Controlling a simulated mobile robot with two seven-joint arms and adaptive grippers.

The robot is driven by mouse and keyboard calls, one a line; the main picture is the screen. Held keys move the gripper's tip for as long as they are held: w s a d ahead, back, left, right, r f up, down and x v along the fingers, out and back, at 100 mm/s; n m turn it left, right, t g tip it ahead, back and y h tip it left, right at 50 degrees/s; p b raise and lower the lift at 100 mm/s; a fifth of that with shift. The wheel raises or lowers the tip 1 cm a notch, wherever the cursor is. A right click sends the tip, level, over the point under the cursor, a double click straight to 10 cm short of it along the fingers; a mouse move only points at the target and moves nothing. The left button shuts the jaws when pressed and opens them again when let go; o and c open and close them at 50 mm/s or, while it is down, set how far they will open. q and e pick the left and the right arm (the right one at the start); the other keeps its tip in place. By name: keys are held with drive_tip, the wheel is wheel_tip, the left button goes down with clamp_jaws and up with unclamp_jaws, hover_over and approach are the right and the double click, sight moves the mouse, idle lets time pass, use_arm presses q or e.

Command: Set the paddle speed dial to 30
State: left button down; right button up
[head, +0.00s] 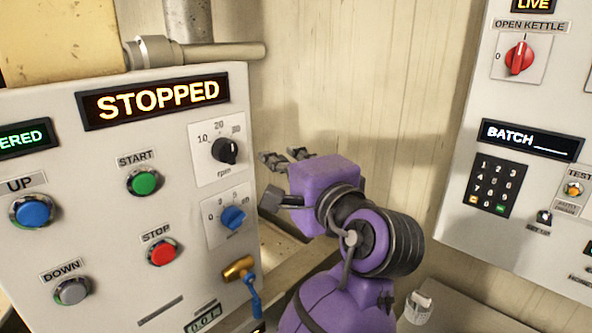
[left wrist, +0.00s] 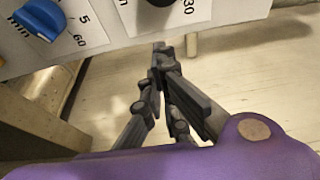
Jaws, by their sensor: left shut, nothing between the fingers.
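The paddle speed dial (head: 225,150) is a black knob on a white plate marked 10, 20, 30 and rpm, on the left panel. Its pointer seems turned to the upper right, toward the 30 side, but the exact setting is too small to read. The dial's lower edge (left wrist: 157,2) shows at the top of the left wrist view. My left gripper (head: 285,156) is to the right of the dial, apart from it, with its fingers pointing up and left. In the left wrist view its fingers (left wrist: 159,52) are shut and empty, just below the panel edge. My right gripper is out of view.
A blue knob (head: 232,217) sits below the dial. Green START (head: 144,181) and red STOP (head: 163,252) buttons are to its left. A lit sign (head: 155,101) reads STOPPED. A brass-ended lever (head: 239,268) juts out below. Another panel (head: 452,200) stands at right.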

sight(227, 152)
use_arm(q)
drive_tip(key=a, duration=0.1)
drive_tip(key=s+a, duration=0.1)
drive_tip(key=a, duration=0.1)
drive_tip(key=shift+s+a+p, duration=0.15)
drive_tip(key=shift+s+p, duration=0.15)
drive_tip(key=shift+p, duration=0.1)
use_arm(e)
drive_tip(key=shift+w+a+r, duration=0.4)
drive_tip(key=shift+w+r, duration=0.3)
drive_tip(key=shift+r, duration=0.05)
use_arm(q)
drive_tip(key=shift+w, duration=0.15)
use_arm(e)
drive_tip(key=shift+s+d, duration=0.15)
